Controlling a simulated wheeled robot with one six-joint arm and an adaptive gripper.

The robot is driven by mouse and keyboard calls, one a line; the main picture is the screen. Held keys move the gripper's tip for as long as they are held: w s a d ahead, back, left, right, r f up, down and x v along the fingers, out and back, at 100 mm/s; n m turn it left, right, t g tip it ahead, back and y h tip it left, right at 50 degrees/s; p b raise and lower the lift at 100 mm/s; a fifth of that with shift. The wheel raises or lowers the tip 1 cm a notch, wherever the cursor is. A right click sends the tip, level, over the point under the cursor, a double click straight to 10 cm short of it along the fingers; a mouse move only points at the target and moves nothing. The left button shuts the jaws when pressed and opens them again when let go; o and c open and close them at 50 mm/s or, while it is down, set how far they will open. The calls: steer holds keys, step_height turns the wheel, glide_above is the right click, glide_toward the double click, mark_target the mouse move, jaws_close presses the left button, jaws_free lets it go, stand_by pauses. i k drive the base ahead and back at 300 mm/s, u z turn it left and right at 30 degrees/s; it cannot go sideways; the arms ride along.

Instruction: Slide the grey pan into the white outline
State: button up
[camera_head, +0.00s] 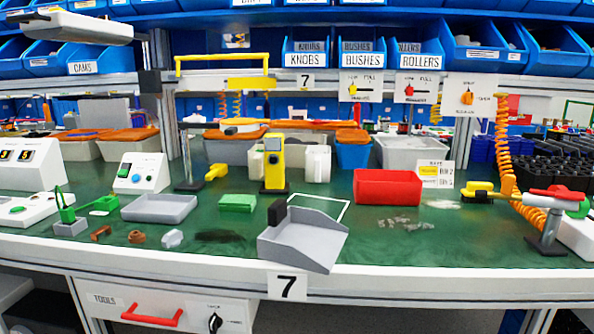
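The grey pan (303,240) is a shallow scoop with a raised back wall and a black block-shaped handle (277,212) at its back left. It lies at the front middle of the green bench top, and its front lip reaches over the white front edge. The white outline (333,200) is a thin four-sided frame on the green surface just behind the pan. The pan hides the outline's near left part, so the pan lies mostly in front of it. My gripper is not in view.
A red bin (387,187) stands right of the outline, with grey scraps (405,223) before it. A yellow device (274,163) stands behind the pan. A green block (237,203) and grey tray (160,208) are at left. A red-handled tool stand (547,222) is at right.

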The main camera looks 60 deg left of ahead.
mark_target(306, 239)
steer(key=u, duration=0.5)
steer(key=i, duration=0.65)
steer(key=u, duration=1.1)
steer(key=i, duration=0.3)
steer(key=u, duration=0.3)
